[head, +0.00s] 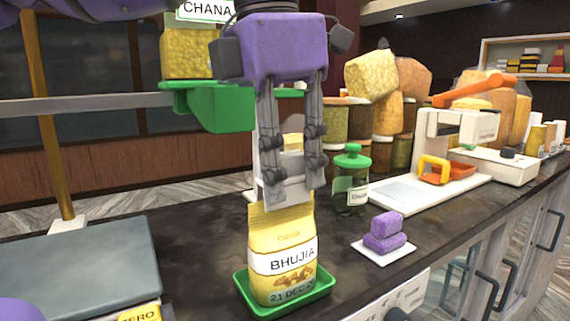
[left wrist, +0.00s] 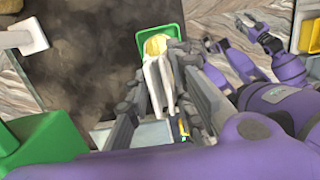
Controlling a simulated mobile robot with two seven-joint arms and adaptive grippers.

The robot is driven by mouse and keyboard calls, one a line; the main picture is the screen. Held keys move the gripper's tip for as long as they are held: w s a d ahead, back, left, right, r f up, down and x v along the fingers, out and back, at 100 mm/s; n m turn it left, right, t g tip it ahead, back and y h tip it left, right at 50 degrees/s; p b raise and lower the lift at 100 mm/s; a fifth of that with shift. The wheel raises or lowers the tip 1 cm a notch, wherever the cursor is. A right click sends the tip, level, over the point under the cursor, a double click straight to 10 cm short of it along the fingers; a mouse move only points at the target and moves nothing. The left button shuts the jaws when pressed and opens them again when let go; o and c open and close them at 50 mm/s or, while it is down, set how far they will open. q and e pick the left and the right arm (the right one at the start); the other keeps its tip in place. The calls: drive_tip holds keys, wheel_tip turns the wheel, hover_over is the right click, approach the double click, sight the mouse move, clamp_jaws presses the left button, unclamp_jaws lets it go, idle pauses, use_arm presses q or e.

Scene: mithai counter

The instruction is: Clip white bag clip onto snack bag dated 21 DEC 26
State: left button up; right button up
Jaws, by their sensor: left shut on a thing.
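The yellow snack bag (head: 282,236), labelled BHUJIA with a partly readable date "21 DEC", stands upright in a green tray (head: 325,285) on the dark counter. My left gripper (head: 290,180) points down over it and is shut on the white bag clip (head: 285,193). The clip is at the bag's top edge, overlapping it in the head view; I cannot tell whether it grips the bag. The left wrist view shows the clip (left wrist: 157,85) between my fingers, with the green tray (left wrist: 146,34) below. My right gripper (left wrist: 258,32) seems to show small beside it; its opening is unclear.
A CHANA pack (head: 188,53) sits on a green stand (head: 222,106) at the upper left. A grey scale plate (head: 85,265) lies left. A green-lidded jar (head: 351,178), a plate with purple blocks (head: 385,235) and a white machine (head: 445,150) stand right.

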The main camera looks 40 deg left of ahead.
use_arm(q)
drive_tip(key=shift+f, duration=0.5)
use_arm(e)
drive_tip(key=shift+s+f, duration=0.1)
drive_tip(key=shift+f, duration=0.05)
use_arm(q)
drive_tip(key=shift+f, duration=0.2)
use_arm(e)
drive_tip(key=shift+s+f, duration=0.15)
drive_tip(key=shift+f, duration=0.05)
use_arm(q)
drive_tip(key=o, duration=1.5)
use_arm(e)
drive_tip(key=shift+r, duration=0.1)
use_arm(q)
drive_tip(key=shift+r+p, duration=0.9)
drive_tip(key=shift+r, duration=2.6)
use_arm(e)
drive_tip(key=shift+t, duration=0.3)
drive_tip(key=shift+w+r, duration=0.65)
drive_tip(key=shift+r, duration=0.2)
drive_tip(key=shift+w+r, duration=0.6)
drive_tip(key=shift+r, duration=0.2)
